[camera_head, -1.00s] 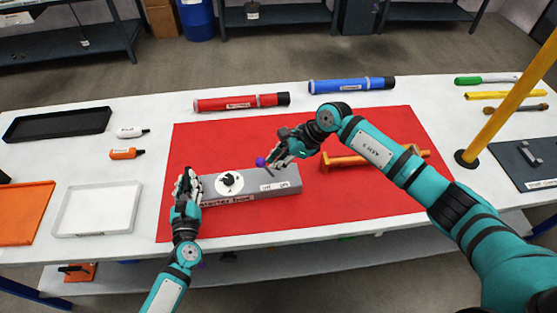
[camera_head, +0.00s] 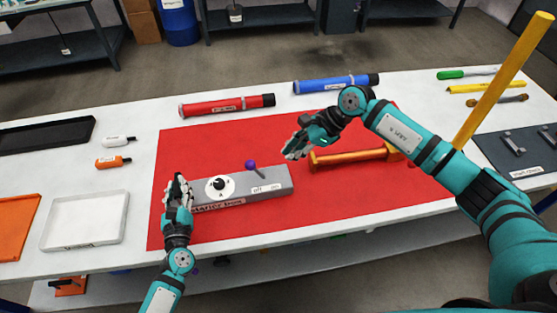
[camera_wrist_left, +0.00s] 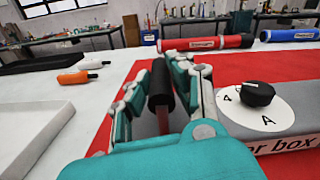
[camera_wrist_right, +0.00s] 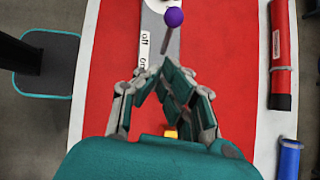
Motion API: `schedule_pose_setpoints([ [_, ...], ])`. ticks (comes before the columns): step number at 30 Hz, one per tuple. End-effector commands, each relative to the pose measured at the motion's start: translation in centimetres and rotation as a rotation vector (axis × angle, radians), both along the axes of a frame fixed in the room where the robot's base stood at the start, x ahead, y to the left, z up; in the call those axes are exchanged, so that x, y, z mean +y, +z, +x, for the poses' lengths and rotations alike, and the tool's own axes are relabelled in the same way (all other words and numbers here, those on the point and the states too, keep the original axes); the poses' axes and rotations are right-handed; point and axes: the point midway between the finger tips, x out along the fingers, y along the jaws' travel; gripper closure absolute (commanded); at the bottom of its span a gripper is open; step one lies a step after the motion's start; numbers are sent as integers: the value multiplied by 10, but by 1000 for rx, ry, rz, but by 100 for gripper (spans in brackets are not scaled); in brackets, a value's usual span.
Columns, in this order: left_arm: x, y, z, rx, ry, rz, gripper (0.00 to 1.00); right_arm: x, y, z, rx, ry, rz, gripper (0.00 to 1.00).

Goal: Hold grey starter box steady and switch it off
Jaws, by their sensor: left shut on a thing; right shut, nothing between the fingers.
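The grey starter box (camera_head: 282,183) lies on the red mat, with a black dial on a white disc (camera_head: 220,187) and a lever with a purple knob (camera_head: 251,165). The lever leans left, toward the "off" label side; the knob also shows in the right wrist view (camera_wrist_right: 174,17). My left gripper (camera_head: 179,182) is at the box's left end, shut on a black cylindrical grip (camera_wrist_left: 161,84) with a reddish stem. How this grip joins the box is hidden. My right gripper (camera_head: 291,152) is shut and empty, to the right of the knob and apart from it.
The red mat (camera_head: 330,200) is clear in front of the box. An orange handled part (camera_head: 350,156) lies right of it. Red (camera_head: 227,106) and blue (camera_head: 335,85) tubes lie behind. A white tray (camera_head: 85,220) is at left. A yellow post (camera_head: 505,80) stands at right.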

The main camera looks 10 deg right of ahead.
Motion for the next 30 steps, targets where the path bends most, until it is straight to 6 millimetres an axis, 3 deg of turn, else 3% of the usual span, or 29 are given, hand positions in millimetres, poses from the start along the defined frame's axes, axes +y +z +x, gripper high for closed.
schedule_pose_setpoints([
  [3, 1, 0, 0, 0, 2, 2, 100, -14, 21, -2, -3, 0, -2, 100],
  [9, 1, 0, 0, 0, 2, 2, 100, -27, 40, -6, 1, -1, 0, 100],
  [19, 2, 0, 0, 0, 3, 3, 100, -29, 44, -6, 1, 1, 0, 100],
  [20, 2, 0, 0, 0, 3, 3, 78, -29, 44, -6, 1, 1, 0, 100],
  [24, 1, 0, 0, -1, 2, 2, 60, -29, 44, -6, 1, 1, 0, 100],
  [26, 1, 0, 0, -1, 2, 2, 52, -29, 44, -6, 1, 1, 0, 100],
  [30, 1, 1, 0, -2, 1, 2, 52, -29, 44, -6, 1, 1, 0, 100],
])
